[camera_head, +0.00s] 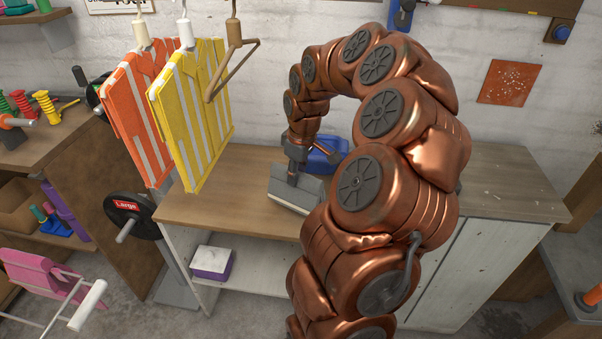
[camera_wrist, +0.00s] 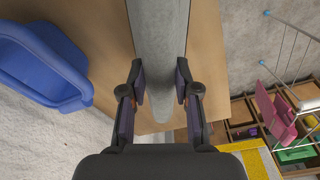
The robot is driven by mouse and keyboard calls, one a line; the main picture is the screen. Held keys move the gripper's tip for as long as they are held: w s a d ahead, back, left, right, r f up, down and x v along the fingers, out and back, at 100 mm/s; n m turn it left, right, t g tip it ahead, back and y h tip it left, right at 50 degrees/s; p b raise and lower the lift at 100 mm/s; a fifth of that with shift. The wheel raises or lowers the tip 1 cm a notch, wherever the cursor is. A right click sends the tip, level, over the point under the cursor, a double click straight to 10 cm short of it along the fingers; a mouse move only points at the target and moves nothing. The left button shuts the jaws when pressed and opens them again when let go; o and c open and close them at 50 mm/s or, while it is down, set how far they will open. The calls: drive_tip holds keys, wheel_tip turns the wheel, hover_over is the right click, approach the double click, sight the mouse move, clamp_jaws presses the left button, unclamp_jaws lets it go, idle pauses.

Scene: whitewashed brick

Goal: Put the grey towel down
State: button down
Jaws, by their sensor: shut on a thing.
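The grey towel (camera_head: 300,196) is a folded grey slab over the wooden worktop (camera_head: 235,205), near the worktop's middle. My gripper (camera_head: 294,176) reaches down onto it from above. In the wrist view my gripper (camera_wrist: 159,80) has one finger on each side of the towel (camera_wrist: 160,40), shut on it. The towel's lower edge is close to the worktop; I cannot tell whether it touches. My arm hides part of the worktop to the right.
A blue bin (camera_head: 328,155) stands just behind the towel, against the wall; it also shows in the wrist view (camera_wrist: 45,60). Orange and yellow striped vests (camera_head: 190,115) hang at left. The worktop's left part is clear.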

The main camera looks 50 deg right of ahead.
drive_tip(key=shift+w+d+f+p, duration=0.15)
drive_tip(key=shift+w+d, duration=0.2)
drive_tip(key=shift+d, duration=0.45)
drive_tip(key=shift+w+d+p, duration=0.15)
drive_tip(key=shift+w+d, duration=0.2)
drive_tip(key=shift+d, duration=0.4)
drive_tip(key=shift+f+p, duration=0.45)
drive_tip(key=shift+f, duration=1.3)
drive_tip(key=shift+f, duration=0.2)
drive_tip(key=c, duration=0.8)
unclamp_jaws()
drive_tip(key=shift+c, duration=0.2)
drive_tip(key=shift+r, duration=0.15)
